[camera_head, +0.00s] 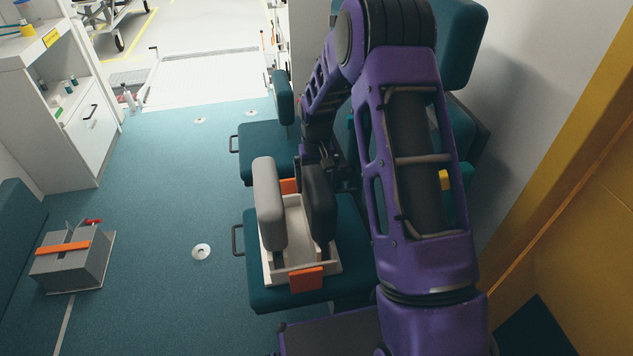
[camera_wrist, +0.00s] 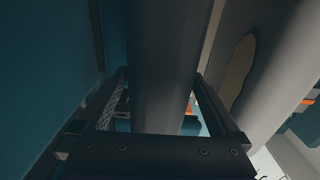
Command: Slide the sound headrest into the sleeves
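A tray (camera_head: 270,262) holds two headrests, both upright. The left one is light grey (camera_head: 267,200); in the wrist view a pale headrest (camera_wrist: 285,60) with a torn tan patch stands on the right. The right one is dark grey (camera_head: 321,202) with no damage visible. My gripper (camera_head: 325,160) is at the top of the dark headrest. In the wrist view its fingers (camera_wrist: 160,75) lie on both sides of the dark headrest (camera_wrist: 165,45), close to its faces; whether they press on it I cannot tell. I cannot make out the sleeves; my arm covers much of the seats.
The tray has orange handles and stands on a teal seat (camera_head: 272,298). Another teal seat (camera_head: 262,140) is behind it. A grey box (camera_head: 70,265) with an orange strap lies on the floor at left. A white cabinet (camera_head: 88,150) stands beyond. The blue floor between is clear.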

